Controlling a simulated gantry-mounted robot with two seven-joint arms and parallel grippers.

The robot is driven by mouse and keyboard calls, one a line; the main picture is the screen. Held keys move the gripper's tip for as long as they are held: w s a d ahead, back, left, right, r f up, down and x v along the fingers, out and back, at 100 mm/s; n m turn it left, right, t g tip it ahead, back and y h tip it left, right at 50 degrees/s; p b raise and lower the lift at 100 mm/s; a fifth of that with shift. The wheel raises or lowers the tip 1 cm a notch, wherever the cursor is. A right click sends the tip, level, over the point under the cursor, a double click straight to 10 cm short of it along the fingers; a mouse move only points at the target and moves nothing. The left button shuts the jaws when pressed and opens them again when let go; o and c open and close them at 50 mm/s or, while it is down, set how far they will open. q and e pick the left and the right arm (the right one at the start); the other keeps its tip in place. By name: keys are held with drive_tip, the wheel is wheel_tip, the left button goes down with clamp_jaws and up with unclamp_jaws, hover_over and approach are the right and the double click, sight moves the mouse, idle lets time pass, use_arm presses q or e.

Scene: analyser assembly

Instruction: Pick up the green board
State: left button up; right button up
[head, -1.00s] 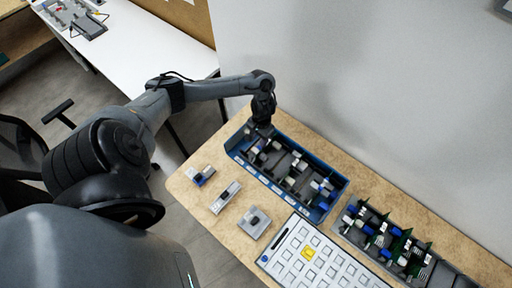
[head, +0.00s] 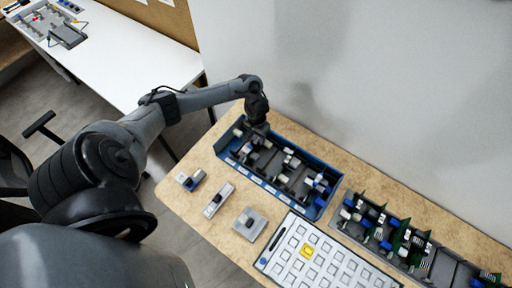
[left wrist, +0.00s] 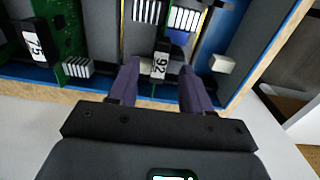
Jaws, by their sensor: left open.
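My left gripper (head: 259,130) hangs over the far left end of the blue tray (head: 268,187). In the left wrist view its two dark fingers (left wrist: 159,76) are apart. Between them stands a board seen nearly edge-on, with a white "92" label (left wrist: 160,66) and a white ribbed connector on top. Whether the fingers touch it cannot be told. A green board (left wrist: 68,32) with a "75" label stands to the left in that view. More green boards (head: 398,240) stand in a grey rack at the right in the head view. My right gripper is not in view.
The blue tray's wall (left wrist: 262,50) runs close by the right finger. Small grey parts (head: 250,223) lie on the wooden table before the tray. A white panel with a grid of squares (head: 283,245) lies at the front. A pale wall rises behind.

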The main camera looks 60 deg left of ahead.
sight(256, 149)
use_arm(q)
drive_tip(key=shift+f, duration=1.3)
clamp_jaws()
